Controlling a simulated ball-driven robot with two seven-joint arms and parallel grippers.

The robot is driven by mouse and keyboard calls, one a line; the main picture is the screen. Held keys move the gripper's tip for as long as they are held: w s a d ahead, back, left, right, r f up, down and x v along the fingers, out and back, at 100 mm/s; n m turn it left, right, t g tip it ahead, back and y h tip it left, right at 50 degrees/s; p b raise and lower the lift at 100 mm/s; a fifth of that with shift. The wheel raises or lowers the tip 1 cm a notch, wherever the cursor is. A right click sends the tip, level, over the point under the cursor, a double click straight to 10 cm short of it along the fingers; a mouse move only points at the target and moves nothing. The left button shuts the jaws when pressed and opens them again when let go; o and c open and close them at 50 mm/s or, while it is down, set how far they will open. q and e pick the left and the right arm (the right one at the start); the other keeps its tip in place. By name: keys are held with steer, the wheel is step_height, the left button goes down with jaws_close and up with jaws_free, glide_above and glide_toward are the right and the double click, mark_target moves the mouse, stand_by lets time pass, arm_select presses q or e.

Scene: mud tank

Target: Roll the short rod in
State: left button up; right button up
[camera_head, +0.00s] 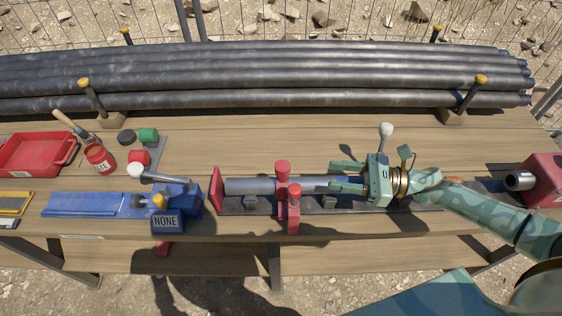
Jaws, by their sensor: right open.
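A short grey rod (250,186) lies level along the middle of the bench. Its left end is by a red plate (216,189), and a red clamp (283,180) stands around or over its middle. The rod's right part runs toward my right gripper (349,176), whose green fingers are open, one beyond the rod and one near it. I cannot tell whether the fingers touch the rod. A red block with a metal socket (519,181) sits at the right edge. My left gripper is not in view.
A blue vice marked NONE (170,219) stands left of the rod. Long dark pipes (260,76) fill the back. The bench (230,145) is clear behind the rod.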

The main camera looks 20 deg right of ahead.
mark_target(282, 169)
steer(key=p+x, duration=0.1)
steer(key=x, duration=1.2)
steer(key=shift+w+a, duration=0.15)
jaws_close()
steer(key=w+b+v, duration=0.1)
steer(key=b+v, duration=0.1)
steer(key=v, duration=0.4)
steer(key=b+v, duration=0.1)
steer(key=v, duration=0.5)
steer(key=w+d+b+v, duration=0.1)
steer(key=b+v, duration=0.1)
steer(key=v, duration=0.4)
steer(key=shift+w+d+f+b, duration=0.1)
steer(key=shift+w+b, duration=0.2)
steer(key=shift+b, duration=0.05)
steer(key=shift+s+d, duration=0.1)
steer(key=shift+d, duration=0.35)
